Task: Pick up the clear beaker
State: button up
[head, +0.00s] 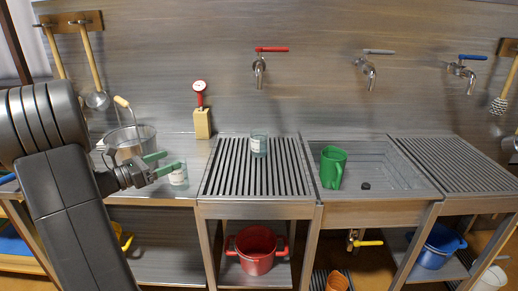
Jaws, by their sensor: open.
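A small clear beaker (259,147) with a white label stands upright near the back of the slatted drainboard. A second clear vessel (180,179) with a pale label stands on the flat counter at the left, partly covered by a finger of my gripper. My gripper (170,161) has green finger pads and is open, with a gap between them. It is over the left counter, right at the second vessel in the picture. I cannot tell whether it touches that vessel. It is well left of the drainboard beaker.
A metal bucket (122,147) stands just left of my gripper. A red gauge on a yellow block (202,124) stands behind. A green mug (332,168) is in the sunken sink (395,178). A tap with a red handle (259,70) hangs above the drainboard, whose front is clear.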

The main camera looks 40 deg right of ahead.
aim_at(258, 137)
jog(key=k+l+z, duration=0.1)
jog(key=l+z, duration=0.25)
jog(key=l, duration=0.15)
jog(key=i+j+z, duration=0.1)
jog(key=i+z, duration=0.2)
jog(key=i+j+z, duration=0.15)
jog(key=i+z, duration=0.15)
jog(key=i+j+z, duration=0.2)
jog(key=i+j, duration=0.15)
jog(key=j, duration=0.3)
